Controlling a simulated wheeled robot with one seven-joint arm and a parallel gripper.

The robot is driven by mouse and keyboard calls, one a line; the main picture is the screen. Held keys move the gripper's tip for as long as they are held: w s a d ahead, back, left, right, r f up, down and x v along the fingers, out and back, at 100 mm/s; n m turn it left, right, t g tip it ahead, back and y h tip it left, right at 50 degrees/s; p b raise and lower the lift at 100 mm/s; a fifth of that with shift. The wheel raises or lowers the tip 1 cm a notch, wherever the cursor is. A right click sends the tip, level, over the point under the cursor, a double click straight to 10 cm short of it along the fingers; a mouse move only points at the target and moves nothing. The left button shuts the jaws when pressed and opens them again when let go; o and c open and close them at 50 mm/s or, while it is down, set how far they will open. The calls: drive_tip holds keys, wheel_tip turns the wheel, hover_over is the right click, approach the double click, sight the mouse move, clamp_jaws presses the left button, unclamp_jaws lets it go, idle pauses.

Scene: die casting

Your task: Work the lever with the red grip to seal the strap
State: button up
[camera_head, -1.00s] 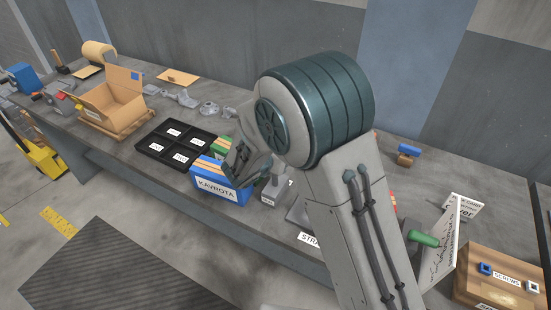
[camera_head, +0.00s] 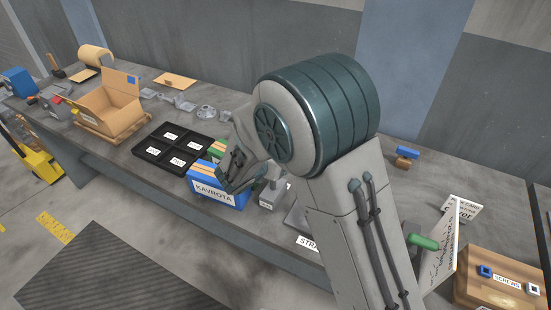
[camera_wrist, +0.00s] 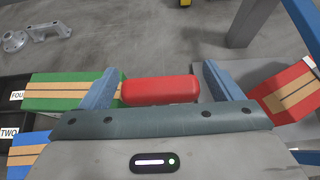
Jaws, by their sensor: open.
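The red grip (camera_wrist: 160,90) of the lever lies crosswise between my two fingers in the wrist view. My gripper (camera_wrist: 162,88) is open, with one blue-grey finger near each end of the grip. A small gap shows at the right finger; I cannot tell whether the left one touches. In the head view my gripper (camera_head: 236,168) is low over the bench, beside the blue KAVROTA box (camera_head: 218,190). The red grip is hidden there, and the lever's arm and the strap seal cannot be made out.
A green box (camera_wrist: 65,92) with a tan band is left of my gripper and a red one (camera_wrist: 287,92) is right. A black tray (camera_head: 148,152), an open carton (camera_head: 108,112) and a SCREWS box (camera_head: 490,262) stand on the bench (camera_head: 150,188).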

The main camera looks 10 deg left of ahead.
drive_tip(key=b+v, duration=0.1)
drive_tip(key=v, duration=1.1)
drive_tip(key=s+d+r+m+g, duration=0.1)
drive_tip(key=d+m+g, duration=0.1)
drive_tip(key=d+m, duration=0.2)
drive_tip(key=s+d+r+m+g+h, duration=0.1)
drive_tip(key=d+m+g, duration=0.1)
drive_tip(key=d+m, duration=0.3)
drive_tip(key=s+d+r+m+g, duration=0.1)
drive_tip(key=d+m, duration=0.4)
drive_tip(key=d, duration=0.6)
drive_tip(key=shift+s+r+g+h, duration=0.15)
drive_tip(key=shift+s+g+h, duration=0.3)
drive_tip(key=shift+g, duration=0.15)
drive_tip(key=s+d+r+m+y, duration=0.1)
drive_tip(key=s+d+m+y, duration=0.2)
drive_tip(key=m, duration=0.6)
drive_tip(key=s+d+r+m+g+y, duration=0.1)
drive_tip(key=s+d+m+y, duration=0.2)
drive_tip(key=s+m, duration=0.5)
drive_tip(key=shift+d+m+g, duration=0.3)
drive_tip(key=shift+d+m, duration=0.2)
drive_tip(key=shift+d, duration=0.15)
